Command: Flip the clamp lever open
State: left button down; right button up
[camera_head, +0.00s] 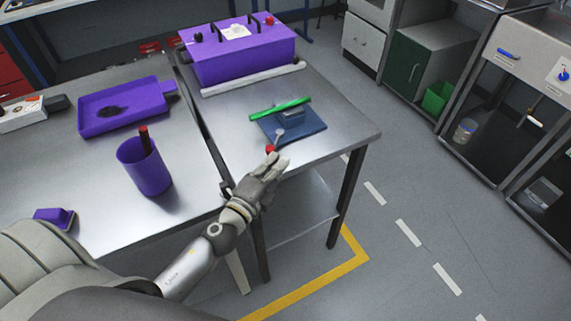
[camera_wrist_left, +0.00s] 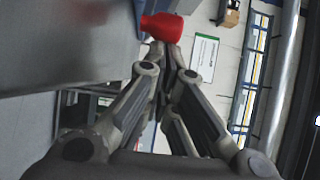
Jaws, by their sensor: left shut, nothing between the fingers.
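The clamp stands on a blue plate (camera_head: 305,128) near the front right corner of the metal table. Its lever (camera_head: 279,134) is a thin grey arm ending in a red knob (camera_head: 270,149), which points toward the table's front edge. A green bar (camera_head: 280,108) lies across the back of the plate. My left gripper (camera_head: 280,160) is shut and empty at the front edge, close beside the red knob. In the left wrist view the red knob (camera_wrist_left: 162,27) shows just beyond the fingertips (camera_wrist_left: 168,48); I cannot tell whether they touch. My right gripper is not in view.
A purple machine (camera_head: 240,55) with a white roller (camera_head: 253,79) stands at the back of the table. On the left table are a purple cup (camera_head: 145,170), a purple tray (camera_head: 122,107) and a small purple block (camera_head: 55,217). Open floor lies to the right.

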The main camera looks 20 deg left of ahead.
pick_arm(q)
jog(key=shift+s+a, duration=0.15)
jog(key=shift+a, duration=0.3)
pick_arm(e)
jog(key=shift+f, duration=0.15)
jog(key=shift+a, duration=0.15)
